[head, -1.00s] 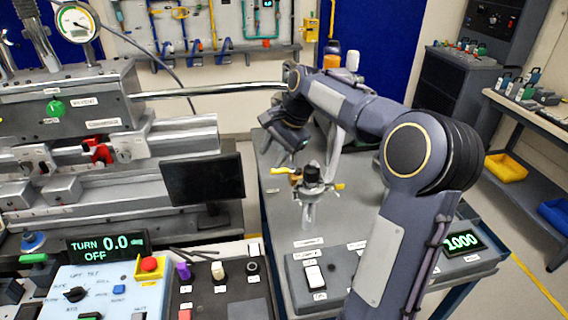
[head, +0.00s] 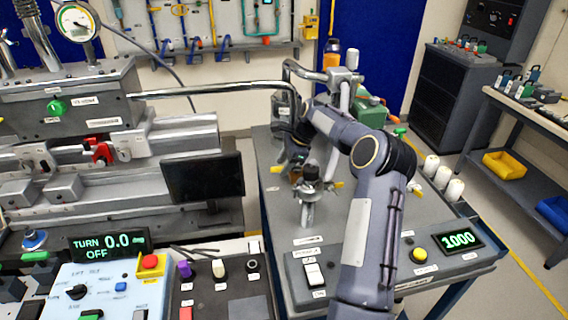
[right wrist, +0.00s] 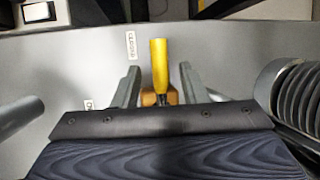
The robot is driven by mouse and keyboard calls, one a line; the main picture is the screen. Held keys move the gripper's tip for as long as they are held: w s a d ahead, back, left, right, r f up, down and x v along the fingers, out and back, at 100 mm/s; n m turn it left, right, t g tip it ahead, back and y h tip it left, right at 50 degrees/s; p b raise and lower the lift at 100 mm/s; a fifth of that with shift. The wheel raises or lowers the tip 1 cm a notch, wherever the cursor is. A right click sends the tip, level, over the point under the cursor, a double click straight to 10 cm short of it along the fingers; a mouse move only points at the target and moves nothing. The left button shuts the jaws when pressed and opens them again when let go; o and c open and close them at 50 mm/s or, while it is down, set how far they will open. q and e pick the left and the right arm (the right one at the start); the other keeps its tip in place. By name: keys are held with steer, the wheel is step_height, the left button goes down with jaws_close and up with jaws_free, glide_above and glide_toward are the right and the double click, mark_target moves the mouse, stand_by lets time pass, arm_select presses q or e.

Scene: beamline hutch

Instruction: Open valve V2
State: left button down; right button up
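A small valve stand (head: 309,195) with a dark round top stands on the grey bench. A short yellow handle (head: 336,184) sticks out on its right side. My right gripper (head: 296,172) is at the stand's left side, where it mostly hides another handle. In the right wrist view a yellow lever handle (right wrist: 159,65) lies between the two grey fingers of my right gripper (right wrist: 158,82). The fingers are apart, with a gap on each side of the handle. A small label beside it is too blurred to read, so I cannot tell which valve is V2. My left gripper is not in view.
A bent metal pipe (head: 210,90) runs behind my right gripper. A green display (head: 459,239) reads 1000 on the bench's right, near a yellow button (head: 419,254). White cylinders (head: 453,190) line the right edge. A dark monitor (head: 203,177) stands left of the bench.

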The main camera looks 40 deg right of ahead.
steer(key=shift+f, duration=0.1)
steer(key=shift+w, duration=0.1)
jaws_close()
stand_by(0.3)
